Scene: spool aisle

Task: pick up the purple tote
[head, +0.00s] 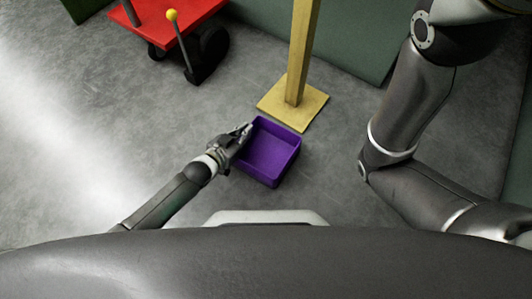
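The purple tote (277,153) is an open, empty box with a rounded rim. It stands upright on or close to the grey floor, in the middle of the head view. My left gripper (244,131) is at the tote's left wall, with its fingertips at the rim near the upper left corner. The fingers are small here, and I cannot tell whether they are closed on the wall. My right arm fills the right side of the view; its gripper is not in view.
A yellow post (301,50) on a square yellow base (293,103) stands just behind the tote. A red cart (173,18) with black wheels and a yellow-knobbed lever (181,40) is at the upper left. A grey-green panel (350,45) lies behind the post. The floor at left is clear.

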